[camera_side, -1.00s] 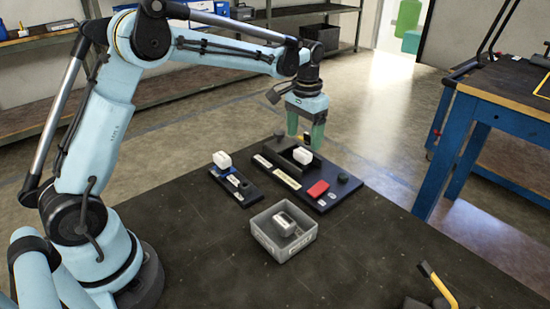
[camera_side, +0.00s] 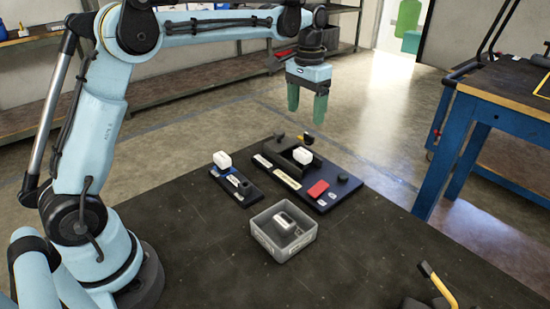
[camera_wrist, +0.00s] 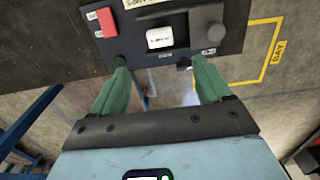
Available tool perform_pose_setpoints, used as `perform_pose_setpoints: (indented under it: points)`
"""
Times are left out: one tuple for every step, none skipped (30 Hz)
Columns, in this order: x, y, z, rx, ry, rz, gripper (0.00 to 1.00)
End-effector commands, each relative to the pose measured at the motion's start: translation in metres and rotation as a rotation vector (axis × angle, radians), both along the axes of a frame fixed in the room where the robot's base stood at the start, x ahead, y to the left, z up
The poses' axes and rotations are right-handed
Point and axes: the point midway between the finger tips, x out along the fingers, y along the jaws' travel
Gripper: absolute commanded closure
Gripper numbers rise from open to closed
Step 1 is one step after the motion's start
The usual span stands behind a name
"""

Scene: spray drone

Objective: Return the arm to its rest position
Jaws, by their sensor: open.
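My gripper (camera_side: 307,104) is open and empty, its green fingers pointing down, in the air above the far edge of the dark work table (camera_side: 200,262). In the side view it is above and behind the larger dark board (camera_side: 328,200). That board carries a white block (camera_side: 302,155), a red block (camera_side: 318,188) and dark knobs. In the wrist view the green fingers (camera_wrist: 159,76) are spread apart with nothing between them, and the board with the white block (camera_wrist: 160,38) and the red block (camera_wrist: 106,22) is at the top.
A smaller board (camera_side: 238,188) with a white block (camera_side: 222,160) is left of the larger one. A grey open bin (camera_side: 262,240) holding a white-grey part (camera_side: 285,222) is in front. A blue workbench (camera_side: 452,150) stands at the right. A yellow-handled tool (camera_side: 437,283) lies front right.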

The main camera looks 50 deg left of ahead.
Motion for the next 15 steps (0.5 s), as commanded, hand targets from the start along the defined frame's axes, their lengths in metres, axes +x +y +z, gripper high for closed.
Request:
perform_pose_setpoints:
  points:
    - [0.000,0.000,0.000,0.000,0.000,0.000,0.23]
    - [0.000,0.000,0.000,0.000,0.000,0.000,0.23]
    - [0.000,0.000,0.000,0.000,-0.001,0.000,0.23]
    - [-0.001,0.000,0.001,0.000,-0.003,0.000,0.23]
    - [-0.002,-0.001,0.002,0.001,-0.007,0.000,0.23]
    - [-0.005,-0.001,0.004,0.001,-0.015,0.000,0.23]
    - [-0.007,-0.002,0.006,0.002,-0.022,-0.001,0.23]
    - [-0.010,-0.003,0.008,0.002,-0.032,-0.001,0.23]
    - [-0.015,-0.004,0.011,0.003,-0.050,-0.001,0.23]
    - [-0.020,-0.006,0.014,0.004,-0.063,-0.001,0.23]
    - [-0.024,-0.007,0.017,0.005,-0.080,-0.001,0.23]
    - [-0.032,-0.009,0.021,0.006,-0.103,-0.001,0.23]
    - [-0.037,-0.010,0.023,0.007,-0.120,-0.001,0.23]
    - [-0.043,-0.011,0.025,0.008,-0.139,-0.001,0.23]
    - [-0.051,-0.013,0.027,0.009,-0.162,-0.001,0.23]
